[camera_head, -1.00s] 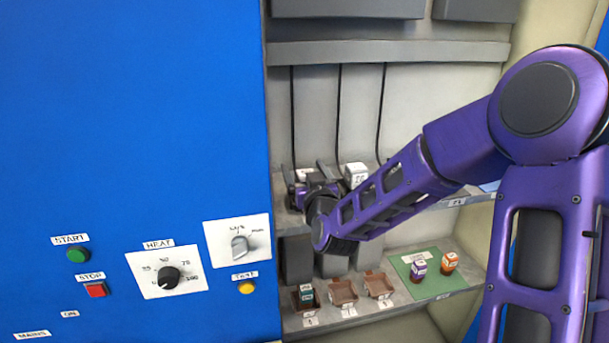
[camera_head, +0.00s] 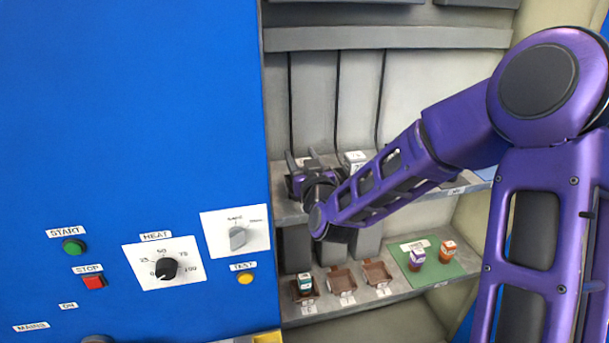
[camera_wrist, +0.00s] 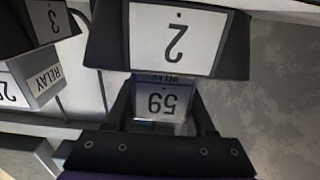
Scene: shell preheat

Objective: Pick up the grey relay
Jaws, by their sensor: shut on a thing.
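My gripper (camera_wrist: 162,112) is shut on a grey relay (camera_wrist: 158,122) marked 59, which shows upside down between the two fingers in the wrist view. The relay sits close to a dark holder with a white label "2" (camera_wrist: 172,40); I cannot tell whether it is seated there or clear of it. In the head view my gripper (camera_head: 302,162) is at the upper grey shelf, and the relay is hidden by my wrist.
Another relay (camera_wrist: 36,78) hangs beside a label "3" in the wrist view. In the head view a white-topped block (camera_head: 354,157) stands right of my gripper. Below are brown trays (camera_head: 341,280) and a green mat (camera_head: 452,268). A blue panel (camera_head: 130,120) stands left.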

